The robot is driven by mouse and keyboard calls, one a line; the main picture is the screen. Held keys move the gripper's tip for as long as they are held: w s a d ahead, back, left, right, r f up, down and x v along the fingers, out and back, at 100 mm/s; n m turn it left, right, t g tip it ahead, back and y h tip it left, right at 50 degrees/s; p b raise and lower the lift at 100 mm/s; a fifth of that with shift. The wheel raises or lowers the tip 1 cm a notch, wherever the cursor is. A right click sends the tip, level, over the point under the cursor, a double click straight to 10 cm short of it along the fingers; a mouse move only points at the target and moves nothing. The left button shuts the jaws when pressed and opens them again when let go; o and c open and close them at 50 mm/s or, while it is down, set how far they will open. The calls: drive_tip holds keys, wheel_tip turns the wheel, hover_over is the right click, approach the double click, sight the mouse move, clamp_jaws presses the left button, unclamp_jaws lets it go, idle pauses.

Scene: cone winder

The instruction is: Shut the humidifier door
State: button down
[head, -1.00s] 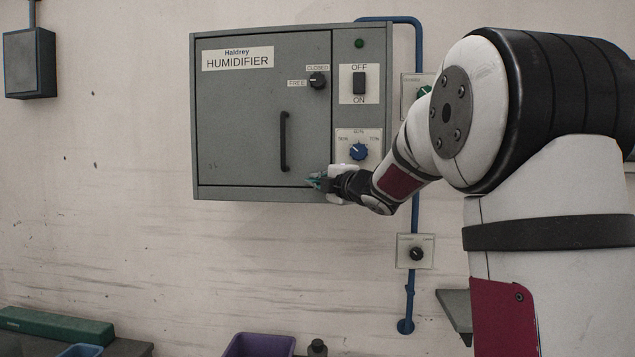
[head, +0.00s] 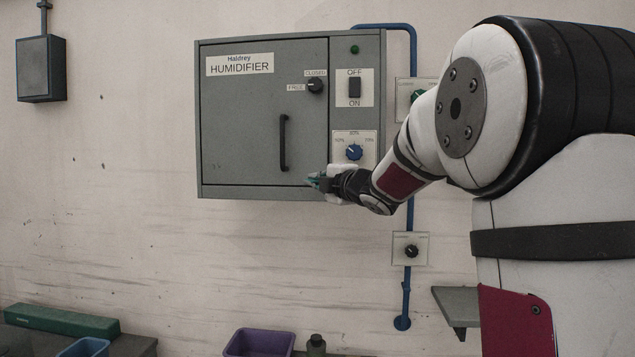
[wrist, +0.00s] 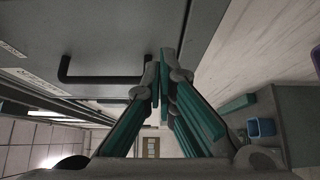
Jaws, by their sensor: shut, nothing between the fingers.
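The grey humidifier cabinet (head: 353,187) hangs on the wall. Its door (head: 240,130) lies flush or nearly flush with the cabinet front; I cannot tell if a small gap is left. The black bar handle (head: 283,142) is on the door's right part, and shows in the wrist view (wrist: 100,80). The black latch knob (head: 315,86), between the labels FREE and CLOSED, sits at the door's upper right; its pointer is too small to read surely. My gripper (head: 314,181) is shut and empty, at the door's lower right corner, below the handle. Its teal fingers (wrist: 160,85) point at the cabinet.
An OFF/ON switch (head: 354,88) and a blue dial (head: 354,152) are on the panel right of the door. A blue pipe (head: 407,285) runs down the wall. A purple bin (head: 260,342) stands below.

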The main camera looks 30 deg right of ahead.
drive_tip(key=s+d, duration=0.1)
drive_tip(key=s, duration=0.7)
drive_tip(key=shift+s+f, duration=0.2)
drive_tip(key=shift+s, duration=0.1)
drive_tip(key=s+a+f+m+g, duration=0.4)
drive_tip(key=s+a+f+m, duration=0.2)
drive_tip(key=s, duration=0.4)
drive_tip(key=s+a+f+m+g, duration=0.4)
drive_tip(key=s+a+f+m, duration=0.2)
drive_tip(key=s, duration=0.4)
drive_tip(key=s+a+f+m+g, duration=0.4)
drive_tip(key=s+a+f+m, duration=0.2)
drive_tip(key=s, duration=0.5)
wheel_tip(320, 180, down, 3)
drive_tip(key=a, duration=0.2)
drive_tip(key=shift+a+b, duration=0.35)
drive_tip(key=shift+b, duration=0.05)
drive_tip(key=shift+r, duration=0.1)
